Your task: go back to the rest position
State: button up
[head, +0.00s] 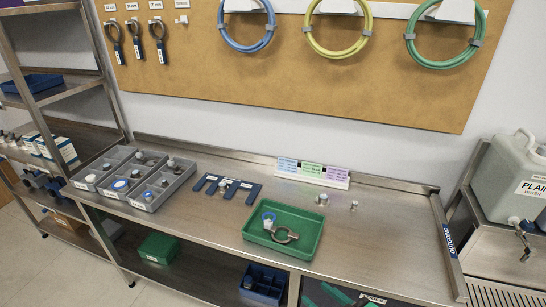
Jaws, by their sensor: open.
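My gripper and arm do not show in the head view. The steel bench (200,225) stands below a brown pegboard. On it, a green tray (256,238) holds a ring-shaped metal clamp (285,235) and a small white piece with a blue ring (268,220). A grey divided bin (107,184) with several small parts sits at the left of the bench. A blue slotted rack (227,187) lies to its right.
Two small metal fittings (322,200) and a card holder (312,173) stand toward the bench's back. A grey water container (512,180) stands at the right. Blue, yellow and green hose coils (338,53) hang on the pegboard (290,85). Shelving (65,100) is at the left.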

jog(key=s+d+f+m+t+h, duration=0.1)
jog(key=s+d+f+m+h, duration=0.15)
jog(key=s+f, duration=0.4)
jog(key=s+d+f+m+t+h, duration=0.1)
jog(key=s+f+h, duration=0.25)
jog(key=s, duration=0.55)
jog(key=s+a+r+m+t, duration=0.2)
jog(key=s+a+r+m, duration=0.1)
jog(key=s+a, duration=1)
jog(key=a+r, duration=0.1)
jog(key=a, duration=0.1)
jog(key=shift+a+r, duration=0.2)
jog(key=shift+a, duration=0.15)
